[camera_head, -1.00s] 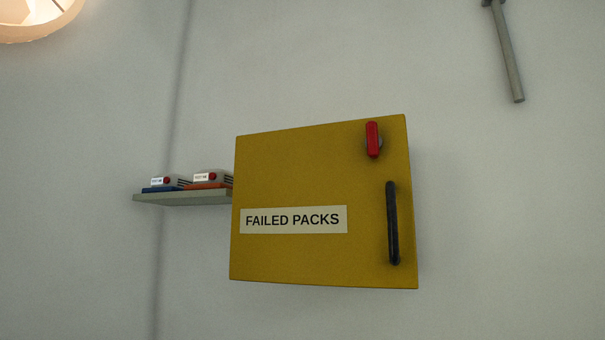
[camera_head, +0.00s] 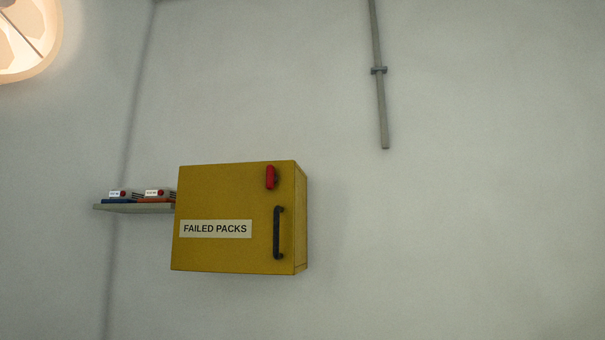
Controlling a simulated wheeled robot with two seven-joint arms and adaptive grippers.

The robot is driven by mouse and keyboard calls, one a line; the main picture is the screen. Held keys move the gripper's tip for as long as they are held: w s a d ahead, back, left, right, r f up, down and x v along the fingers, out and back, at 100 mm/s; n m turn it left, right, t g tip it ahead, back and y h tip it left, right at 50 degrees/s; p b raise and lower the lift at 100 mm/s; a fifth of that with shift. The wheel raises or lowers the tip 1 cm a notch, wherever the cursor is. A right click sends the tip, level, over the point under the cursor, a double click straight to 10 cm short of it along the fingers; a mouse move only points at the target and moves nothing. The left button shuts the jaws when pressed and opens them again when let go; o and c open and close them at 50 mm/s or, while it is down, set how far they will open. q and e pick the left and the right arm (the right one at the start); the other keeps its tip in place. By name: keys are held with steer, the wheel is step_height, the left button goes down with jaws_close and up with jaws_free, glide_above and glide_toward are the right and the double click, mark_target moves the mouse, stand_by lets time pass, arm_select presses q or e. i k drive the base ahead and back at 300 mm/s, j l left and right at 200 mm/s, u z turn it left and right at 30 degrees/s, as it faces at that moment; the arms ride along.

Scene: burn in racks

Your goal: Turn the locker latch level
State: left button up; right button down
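The yellow locker (camera_head: 225,255) is on the wall left of the middle, with a white label reading FAILED PACKS on its closed door. The red latch (camera_head: 270,177) is near the door's upper right corner and stands upright. A black bar handle (camera_head: 278,233) runs vertically below the latch. Neither of my grippers is in the head view.
A grey shelf (camera_head: 135,208) on the locker's left side carries two small packs, one on blue (camera_head: 118,199) and one on orange (camera_head: 154,198). A grey pipe (camera_head: 380,100) comes down the wall at upper right. A lit lamp (camera_head: 22,40) is at upper left. The wall right of the locker is bare.

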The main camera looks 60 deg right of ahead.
mark_target(271, 179)
steer(key=z, duration=1.65)
steer(key=i+j+z, duration=0.15)
steer(key=k+j, duration=0.05)
